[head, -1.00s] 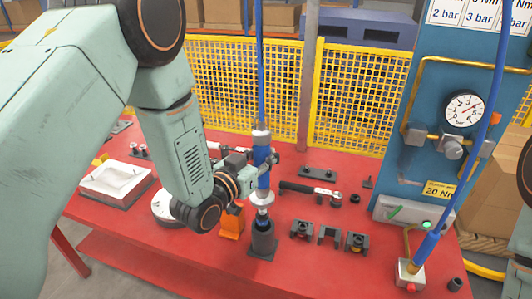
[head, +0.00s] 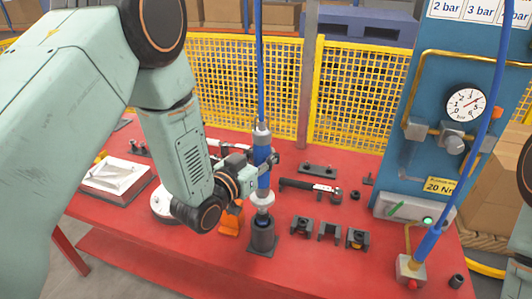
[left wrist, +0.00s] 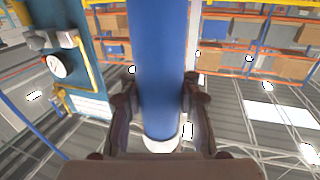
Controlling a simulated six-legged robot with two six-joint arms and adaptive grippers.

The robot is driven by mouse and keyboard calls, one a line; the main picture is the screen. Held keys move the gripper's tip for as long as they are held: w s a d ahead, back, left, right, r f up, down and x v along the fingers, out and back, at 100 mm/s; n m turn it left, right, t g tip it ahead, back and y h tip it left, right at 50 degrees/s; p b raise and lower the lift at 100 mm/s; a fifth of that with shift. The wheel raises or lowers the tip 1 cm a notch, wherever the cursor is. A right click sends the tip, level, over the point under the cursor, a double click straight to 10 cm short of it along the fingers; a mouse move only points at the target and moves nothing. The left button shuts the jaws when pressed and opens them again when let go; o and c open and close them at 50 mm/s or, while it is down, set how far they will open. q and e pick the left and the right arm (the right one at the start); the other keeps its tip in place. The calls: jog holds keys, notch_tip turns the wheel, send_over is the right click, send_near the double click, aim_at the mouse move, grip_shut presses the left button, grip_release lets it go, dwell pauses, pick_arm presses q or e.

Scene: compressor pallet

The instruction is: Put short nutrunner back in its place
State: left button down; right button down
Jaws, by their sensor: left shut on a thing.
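The short nutrunner (head: 263,180) is an upright blue tool with pale collars, and a blue hose runs up from its top. My left gripper (head: 258,178) is shut around its blue body. In the left wrist view, the fingers of my left gripper (left wrist: 160,110) stand on both sides of the blue nutrunner body (left wrist: 158,70). A dark cup-like holder (head: 263,240) on a square base stands directly under the tool. The nutrunner's lower tip is hidden in the cup's mouth, and its pale lower collar sits just above the rim. My right gripper is out of view.
The red table (head: 325,270) also holds several dark blocks (head: 329,231), a torque wrench (head: 310,186), an orange stand (head: 231,222) and a white tray (head: 118,175). A blue panel with a gauge (head: 466,103) rises at the right. Yellow mesh fencing (head: 350,90) stands behind.

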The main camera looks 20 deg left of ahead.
aim_at(266, 181)
pick_arm(q)
jog(key=shift+f+b, duration=3.15)
jog(key=shift+f, duration=0.75)
dwell(1.5)
jog(key=c, duration=1)
grip_release()
jog(key=shift+o, duration=0.7)
jog(key=shift+f, duration=0.25)
jog(key=v, duration=1.2)
